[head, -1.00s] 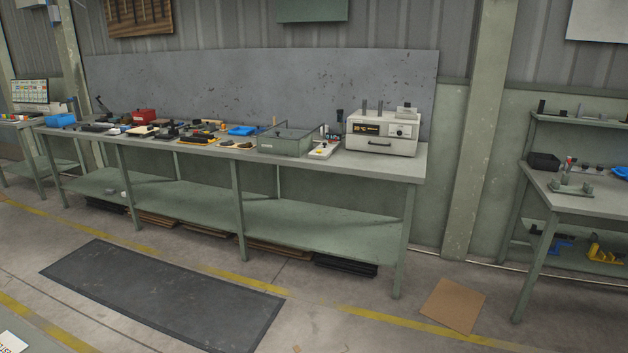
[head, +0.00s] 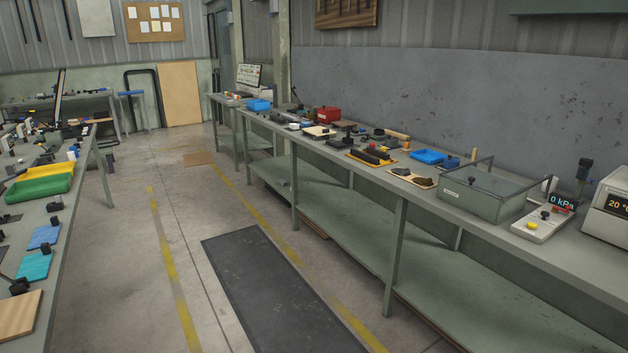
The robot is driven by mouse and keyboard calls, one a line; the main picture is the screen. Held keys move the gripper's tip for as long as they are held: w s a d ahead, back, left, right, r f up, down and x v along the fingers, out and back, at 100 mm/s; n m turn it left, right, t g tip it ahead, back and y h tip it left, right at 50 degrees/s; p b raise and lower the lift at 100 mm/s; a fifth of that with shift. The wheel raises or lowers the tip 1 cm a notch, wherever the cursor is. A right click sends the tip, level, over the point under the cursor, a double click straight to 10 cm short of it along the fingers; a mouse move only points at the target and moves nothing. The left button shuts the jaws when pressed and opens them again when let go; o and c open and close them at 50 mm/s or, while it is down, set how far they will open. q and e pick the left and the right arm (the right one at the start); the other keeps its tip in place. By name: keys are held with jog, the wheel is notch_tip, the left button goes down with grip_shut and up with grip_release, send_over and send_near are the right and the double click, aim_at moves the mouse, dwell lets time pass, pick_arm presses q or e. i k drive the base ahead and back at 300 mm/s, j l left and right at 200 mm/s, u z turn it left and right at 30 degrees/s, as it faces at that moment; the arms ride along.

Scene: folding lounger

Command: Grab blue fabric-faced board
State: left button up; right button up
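On the bench along the left edge lies a flat blue board (head: 45,236) with a dark knob-like part at its far edge. It may be the fabric-faced one, but its surface is too small to tell. Nearer lies a teal board (head: 36,268), also flat, with a dark part beside it. Neither of my grippers is in view.
The left bench (head: 68,217) also holds a green tray (head: 38,190), a yellow tray (head: 52,170) and a wooden board (head: 20,316). A long bench (head: 470,215) with many items runs along the right. Open floor with a dark mat (head: 265,290) lies between them.

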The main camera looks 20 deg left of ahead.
aim_at(50, 233)
jog(key=i+u, duration=0.2)
jog(key=u, duration=0.3)
jog(key=i+u, duration=0.25)
jog(key=u, duration=0.2)
jog(key=i+l+u, duration=0.1)
jog(key=u, duration=0.4)
jog(key=i+l+u, duration=0.2)
jog(key=u, duration=0.25)
jog(key=i+l+u, duration=0.2)
jog(key=u, duration=0.3)
